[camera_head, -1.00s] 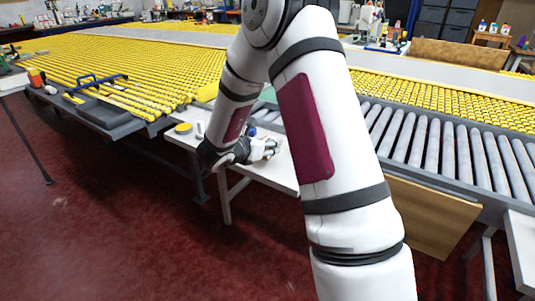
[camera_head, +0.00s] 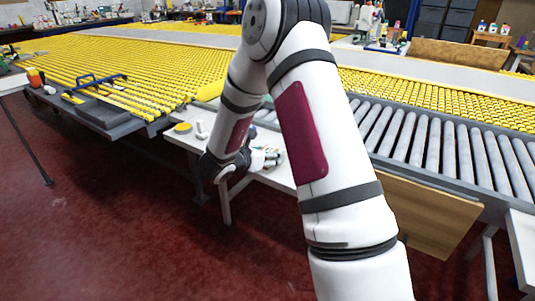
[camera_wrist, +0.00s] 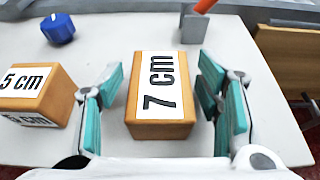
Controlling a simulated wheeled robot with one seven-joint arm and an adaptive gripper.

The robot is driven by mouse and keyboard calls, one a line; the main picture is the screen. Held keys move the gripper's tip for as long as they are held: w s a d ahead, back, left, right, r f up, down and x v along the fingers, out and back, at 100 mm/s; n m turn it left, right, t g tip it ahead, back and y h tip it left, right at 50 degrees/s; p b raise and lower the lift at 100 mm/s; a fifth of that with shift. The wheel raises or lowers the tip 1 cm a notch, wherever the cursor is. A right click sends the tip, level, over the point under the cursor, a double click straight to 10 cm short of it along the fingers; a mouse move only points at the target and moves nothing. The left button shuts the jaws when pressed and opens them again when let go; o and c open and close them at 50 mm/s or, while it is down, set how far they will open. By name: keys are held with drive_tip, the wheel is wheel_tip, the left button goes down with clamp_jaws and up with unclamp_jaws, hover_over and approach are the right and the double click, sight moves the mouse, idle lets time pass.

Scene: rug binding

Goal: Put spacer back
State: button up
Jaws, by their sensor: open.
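A wooden spacer block (camera_wrist: 160,95) with a white label reading "7 cm" lies in the middle of the wrist view on a white table (camera_wrist: 235,60). My gripper (camera_wrist: 161,80) is open, with one teal-padded finger on each side of this block in the picture. The pads look apart from the block, and I cannot tell how far down they reach. A second wooden block (camera_wrist: 32,95), labelled "5 cm", lies to the left, outside the left finger. In the head view my gripper (camera_head: 270,159) is low over the small white table (camera_head: 282,180); the blocks are not clear there.
A blue knob-like item (camera_wrist: 58,29) and a grey block (camera_wrist: 193,27) beside an orange item (camera_wrist: 205,4) stand behind the spacers. In the head view a yellow disc (camera_head: 183,128) lies on the table's left end. A roller conveyor (camera_head: 440,145) and a wooden panel (camera_head: 430,215) are to the right.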

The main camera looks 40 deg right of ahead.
drive_tip(key=shift+r, duration=0.1)
drive_tip(key=shift+a+r, duration=0.15)
drive_tip(key=shift+a, duration=0.15)
drive_tip(key=v, duration=1.1)
drive_tip(key=w+a+r+n+t+y, duration=0.55)
drive_tip(key=a+r+n+y, duration=0.55)
drive_tip(key=n, duration=0.5)
drive_tip(key=s+a+r+n+y, duration=0.3)
drive_tip(key=s+a+n, duration=0.5)
drive_tip(key=n, duration=0.5)
drive_tip(key=s+d+n+g, duration=0.2)
drive_tip(key=s+n+g, duration=0.2)
drive_tip(key=s+n, duration=0.6)
drive_tip(key=s+d+f+n+g+h, duration=0.1)
drive_tip(key=s+n+g, duration=0.3)
drive_tip(key=s+n, duration=0.7)
drive_tip(key=s+d+p, duration=0.1)
drive_tip(key=s, duration=1)
drive_tip(key=shift+d+f, duration=0.15)
drive_tip(key=shift+d, duration=0.1)
